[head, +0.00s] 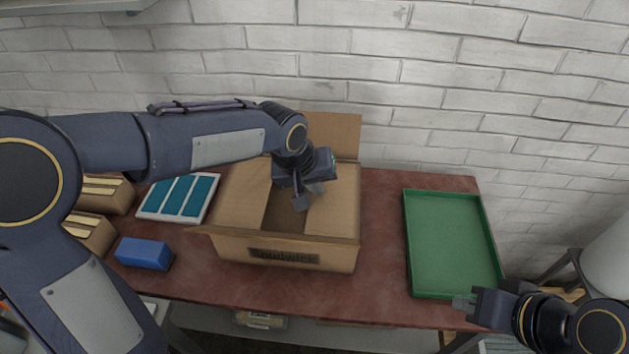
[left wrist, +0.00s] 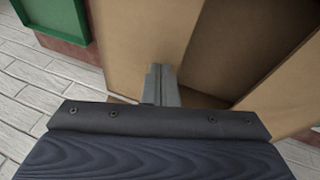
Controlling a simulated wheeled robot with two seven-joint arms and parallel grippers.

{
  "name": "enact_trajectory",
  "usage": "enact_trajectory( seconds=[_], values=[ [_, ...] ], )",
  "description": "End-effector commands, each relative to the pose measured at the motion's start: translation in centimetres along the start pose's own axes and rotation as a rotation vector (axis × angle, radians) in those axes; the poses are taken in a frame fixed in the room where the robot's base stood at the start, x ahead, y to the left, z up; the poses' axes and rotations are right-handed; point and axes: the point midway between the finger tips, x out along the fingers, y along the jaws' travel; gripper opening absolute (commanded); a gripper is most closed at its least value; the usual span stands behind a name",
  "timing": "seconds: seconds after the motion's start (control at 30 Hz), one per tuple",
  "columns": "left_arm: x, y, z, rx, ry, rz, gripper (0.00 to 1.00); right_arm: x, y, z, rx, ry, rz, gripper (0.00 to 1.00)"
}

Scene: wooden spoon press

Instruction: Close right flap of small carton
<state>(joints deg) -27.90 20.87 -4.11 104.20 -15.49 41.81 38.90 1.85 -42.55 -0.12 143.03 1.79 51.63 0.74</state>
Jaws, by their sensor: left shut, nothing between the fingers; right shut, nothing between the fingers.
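The small brown carton (head: 300,257) stands on the table, its dark label facing the front. Its right flap (head: 338,205) lies inward over the right part of the opening, and the left flap (head: 241,195) covers the left part. A dark gap shows between them. The back flap (head: 335,132) stands up behind. My left gripper (head: 309,196) is shut and empty at the right flap's inner edge; contact is unclear. In the left wrist view its fingers (left wrist: 161,85) are in front of the right flap (left wrist: 145,40). My right gripper (head: 466,303) is shut and empty near the tray's front.
A green tray (head: 408,245) lies right of the carton, with bare red table (head: 382,230) between. At left are a teal-and-white panelled item (head: 180,196), a blue block (head: 143,253) and brown boxes (head: 103,193). A white brick wall stands behind.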

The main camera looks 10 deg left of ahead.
Motion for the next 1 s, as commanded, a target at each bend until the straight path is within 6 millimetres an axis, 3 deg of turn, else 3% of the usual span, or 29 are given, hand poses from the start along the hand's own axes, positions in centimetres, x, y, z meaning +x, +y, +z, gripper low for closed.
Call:
enact_trajectory(
  seconds=[0.17, 0.4, 0.47, 0.73, 1.0],
  values=[
    [-0.6, 0.3, -0.2, -0.001, 0.001, 0.000, 0.00, -0.5, -0.2, -0.2, 0.000, 0.000, 0.000, 0.00],
    [-4.6, 0.8, -2.3, -0.001, 0.002, 0.001, 0.00, -3.6, -1.7, -1.8, 0.000, 0.000, 0.000, 0.00],
    [-5.3, 0.2, -2.1, -0.002, 0.005, 0.002, 0.00, -3.0, -1.4, -1.6, 0.000, 0.002, 0.000, 0.00],
    [-10.9, -1.2, -2.1, -0.001, 0.004, 0.002, 0.00, -3.0, -1.4, -1.5, 0.000, 0.000, 0.000, 0.00],
    [-13.3, -1.8, -2.1, 0.000, 0.001, 0.001, 0.00, -3.1, -1.4, -1.6, 0.000, 0.000, 0.000, 0.00]
  ],
)
